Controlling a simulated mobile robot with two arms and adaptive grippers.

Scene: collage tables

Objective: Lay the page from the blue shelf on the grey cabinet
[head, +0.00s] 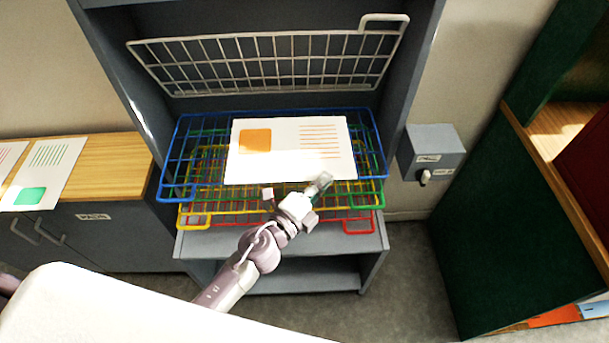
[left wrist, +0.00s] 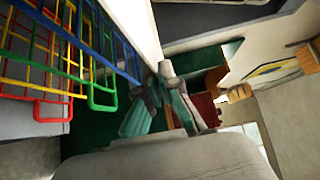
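The page (head: 325,165), white with an orange square and orange lines, lies flat on the blue shelf (head: 180,150), the top wire tray of the stack. My left gripper (head: 321,182) is at the page's near edge, right of its middle. In the left wrist view the page (left wrist: 135,25) shows as a narrow white strip running to the fingertips (left wrist: 159,76), which are close together on its edge. The grey cabinet (head: 115,245), with a wooden top, stands at the left. My right gripper is not in view.
Two other pages (head: 55,165) lie on the wooden top at left; its right part is bare. Green, yellow and red wire trays (head: 360,227) sit below the blue one. A white wire rack (head: 270,65) tilts above. A grey switch box (head: 432,150) is at right.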

